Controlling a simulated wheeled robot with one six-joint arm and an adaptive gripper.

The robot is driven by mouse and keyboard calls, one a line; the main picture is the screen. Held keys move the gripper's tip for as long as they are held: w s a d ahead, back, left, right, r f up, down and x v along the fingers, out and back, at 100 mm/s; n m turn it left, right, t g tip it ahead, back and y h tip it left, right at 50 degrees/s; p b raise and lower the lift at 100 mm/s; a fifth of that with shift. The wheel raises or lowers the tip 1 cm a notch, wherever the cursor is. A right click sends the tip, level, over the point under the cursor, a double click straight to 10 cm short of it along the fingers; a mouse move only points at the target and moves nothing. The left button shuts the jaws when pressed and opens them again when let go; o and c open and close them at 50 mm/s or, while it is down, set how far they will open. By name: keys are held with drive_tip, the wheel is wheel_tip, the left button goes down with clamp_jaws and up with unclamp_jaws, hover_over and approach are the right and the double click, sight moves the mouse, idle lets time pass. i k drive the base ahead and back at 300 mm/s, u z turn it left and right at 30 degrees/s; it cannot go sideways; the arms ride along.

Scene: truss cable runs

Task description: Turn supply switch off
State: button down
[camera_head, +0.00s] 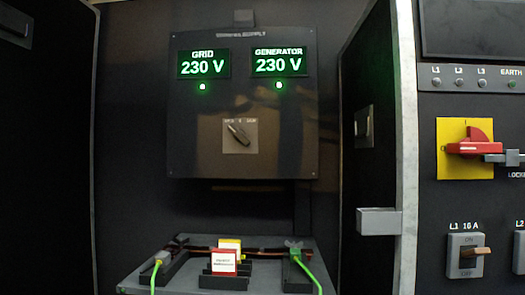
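The supply switch (238,134) is a dark rotary handle on a small light plate, low on the dark supply panel (200,125). Its handle is tilted, running from upper left to lower right. Small lettering above it is hard to read, with a 0 in the middle. Above it, the GRID display (203,63) and the GENERATOR display (280,62) both read 230 V in green. A green lamp is lit under each. My gripper is not in view.
Below the panel, a grey shelf (130,284) holds black blocks, green cables and a white-and-red tag (224,262). At right, past a pale metal edge (406,120), are a red handle (470,142) on yellow and a breaker (467,255). Space before the supply panel looks clear.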

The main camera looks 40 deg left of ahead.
sight(240, 136)
drive_tip(key=z, duration=0.05)
drive_tip(key=k, duration=0.4)
drive_tip(key=u, duration=0.65)
drive_tip(key=i, duration=0.35)
drive_tip(key=u, duration=1.05)
drive_tip(key=k, duration=0.6)
drive_tip(key=z, duration=0.35)
drive_tip(key=i, duration=0.65)
drive_tip(key=z, duration=0.05)
